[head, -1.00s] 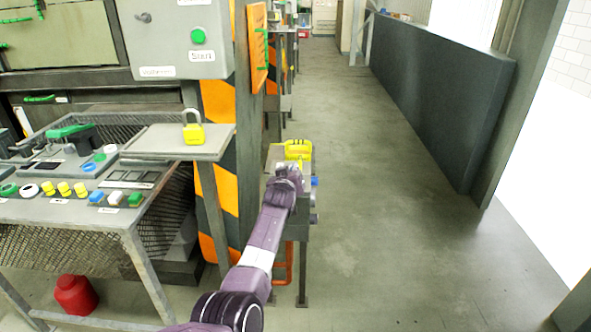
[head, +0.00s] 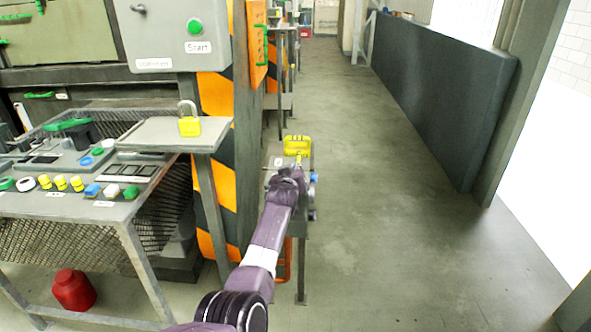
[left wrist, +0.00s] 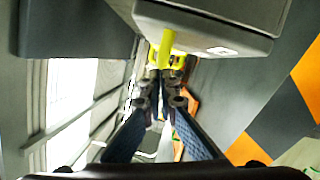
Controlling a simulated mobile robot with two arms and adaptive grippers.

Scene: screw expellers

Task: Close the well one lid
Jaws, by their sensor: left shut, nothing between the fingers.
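A yellow part (head: 297,145) stands on top of a grey unit on a narrow stand (head: 275,153). I cannot tell for sure whether it is the well one lid. My left gripper (head: 296,167) is just in front of it, its fingers small and partly hidden. In the left wrist view my fingers (left wrist: 164,84) are together with nothing between them, close to a yellow bar (left wrist: 165,50) beside a grey box (left wrist: 205,32). I cannot tell whether they touch the bar. My right gripper is in neither view.
Left of my arm stands a table with a yellow padlock (head: 190,125) on its raised grey plate (head: 155,134). An orange-and-black striped post (head: 217,165) is beside it. A red container (head: 73,290) is on the floor. The floor (head: 400,220) to the right is clear up to a dark low wall (head: 440,95).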

